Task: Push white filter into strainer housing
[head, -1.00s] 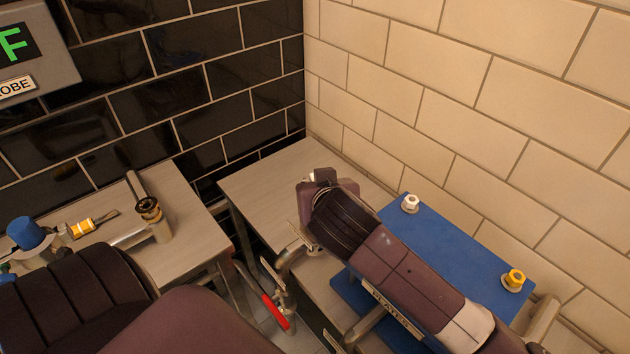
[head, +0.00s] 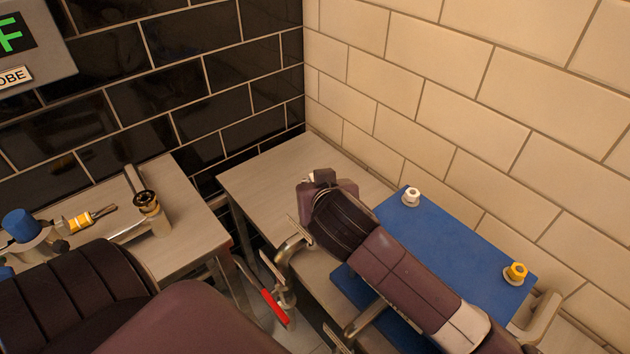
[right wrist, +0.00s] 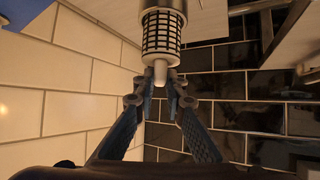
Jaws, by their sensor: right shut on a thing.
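In the right wrist view, the white filter (right wrist: 162,40) is a caged cylinder with a lattice side and a small nub at its end. Its other end is inside the metal strainer housing (right wrist: 160,4), and much of the lattice still shows outside the rim. My right gripper (right wrist: 170,82) is shut on the nub end of the filter, in line with the housing. In the head view, my right gripper's body (head: 327,192) shows by the table corner; its fingertips and the filter are hidden there. My left gripper is out of view; only my left arm shows at lower left.
Metal pipework (head: 288,250) with a red lever (head: 275,306) stands by the right table's edge. A blue mat (head: 450,245) carries a white-topped piece (head: 411,197) and a yellow-topped piece (head: 515,273). The left table (head: 180,190) holds fittings, a yellow-handled tool (head: 82,221) and a blue cap (head: 20,225).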

